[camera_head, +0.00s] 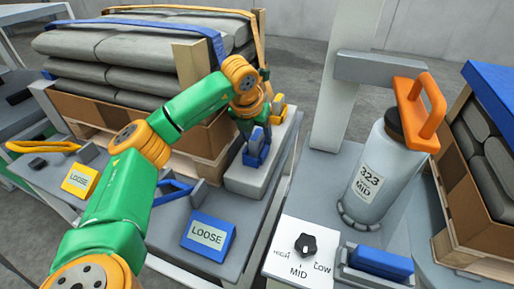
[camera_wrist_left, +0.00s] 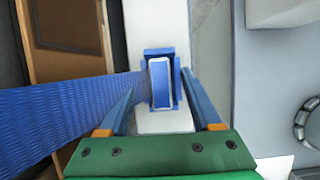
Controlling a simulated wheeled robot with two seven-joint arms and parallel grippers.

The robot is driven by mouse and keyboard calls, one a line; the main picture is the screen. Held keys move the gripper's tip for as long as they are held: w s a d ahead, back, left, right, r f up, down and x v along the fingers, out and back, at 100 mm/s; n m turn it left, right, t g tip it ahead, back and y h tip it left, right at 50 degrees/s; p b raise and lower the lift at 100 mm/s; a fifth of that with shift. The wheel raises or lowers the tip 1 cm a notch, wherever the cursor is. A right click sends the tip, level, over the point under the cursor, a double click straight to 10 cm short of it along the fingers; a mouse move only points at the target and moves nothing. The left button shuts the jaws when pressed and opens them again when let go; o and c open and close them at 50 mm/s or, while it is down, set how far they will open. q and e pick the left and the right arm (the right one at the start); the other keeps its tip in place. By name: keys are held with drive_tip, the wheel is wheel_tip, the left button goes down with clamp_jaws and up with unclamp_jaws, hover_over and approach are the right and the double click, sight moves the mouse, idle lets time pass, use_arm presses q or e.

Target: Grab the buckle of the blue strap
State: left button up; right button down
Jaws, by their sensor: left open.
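The blue buckle (camera_head: 256,153) stands on a pale block (camera_head: 248,180) at the right side of the pallet load. In the left wrist view the blue buckle (camera_wrist_left: 160,84) is near the middle, and the wide blue strap (camera_wrist_left: 65,112) runs to it from the left. The blue strap (camera_head: 150,22) also crosses the top of the grey bags in the head view. My left gripper (camera_wrist_left: 158,86) is open, with one blue finger on each side of the buckle. I cannot tell whether the fingers touch it. My right gripper is not in view.
A yellow buckle (camera_head: 278,104) stands just behind the blue one. Grey bags (camera_head: 105,75) sit in a cardboard-sided crate on the left. A blue LOOSE sign (camera_head: 208,236), a knob (camera_head: 306,243) and a grey cylinder with an orange handle (camera_head: 385,175) are nearby.

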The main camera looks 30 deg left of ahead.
use_arm(q)
clamp_jaws()
drive_tip(key=shift+r, duration=0.15)
